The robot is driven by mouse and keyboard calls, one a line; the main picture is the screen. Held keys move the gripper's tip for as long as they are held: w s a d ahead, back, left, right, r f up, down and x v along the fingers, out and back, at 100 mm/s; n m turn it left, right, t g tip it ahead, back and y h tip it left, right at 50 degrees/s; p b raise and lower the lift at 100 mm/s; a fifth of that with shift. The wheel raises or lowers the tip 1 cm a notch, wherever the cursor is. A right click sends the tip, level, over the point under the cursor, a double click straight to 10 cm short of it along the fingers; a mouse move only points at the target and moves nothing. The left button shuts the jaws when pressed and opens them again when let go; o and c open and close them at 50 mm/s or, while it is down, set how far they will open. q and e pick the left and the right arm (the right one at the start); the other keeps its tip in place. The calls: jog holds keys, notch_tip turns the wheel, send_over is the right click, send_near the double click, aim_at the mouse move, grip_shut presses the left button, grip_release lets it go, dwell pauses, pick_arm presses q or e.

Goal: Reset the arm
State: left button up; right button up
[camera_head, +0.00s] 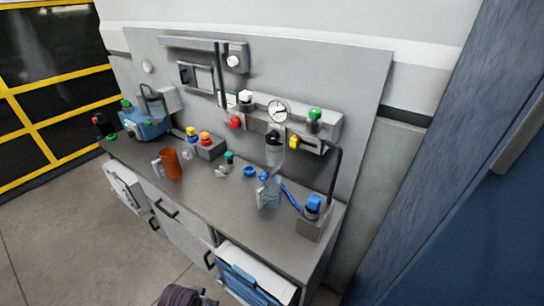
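Neither of my grippers can be made out in the head view. A dark rounded part shows at the bottom edge, left of the middle, cut off by the frame. It looks like a piece of my own body, but I cannot tell which. No fingertips are visible, and nothing on the workbench (222,199) is being touched by a gripper.
The bench carries an orange mug (172,164), a clear jug (270,192), a blue machine (148,126), a button box (208,148) and a grey stand (317,222). A panel with a gauge (277,111) rises behind. Floor at left is clear.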

pick_arm(q)
jog(key=s+f+g, duration=0.1)
jog(key=s+f, duration=0.3)
jog(key=f, duration=0.8)
jog(key=s+f, duration=0.4)
jog(key=f, duration=0.9)
jog(key=s+a+f, duration=0.2)
jog(key=s+f, duration=0.5)
jog(key=s, duration=0.2)
jog(key=s+a+f+g, duration=0.1)
jog(key=s+a+f, duration=0.1)
jog(key=s+f, duration=0.5)
jog(key=shift+s+a, duration=0.25)
jog(key=shift+s, duration=1.15)
jog(key=shift+w, duration=0.1)
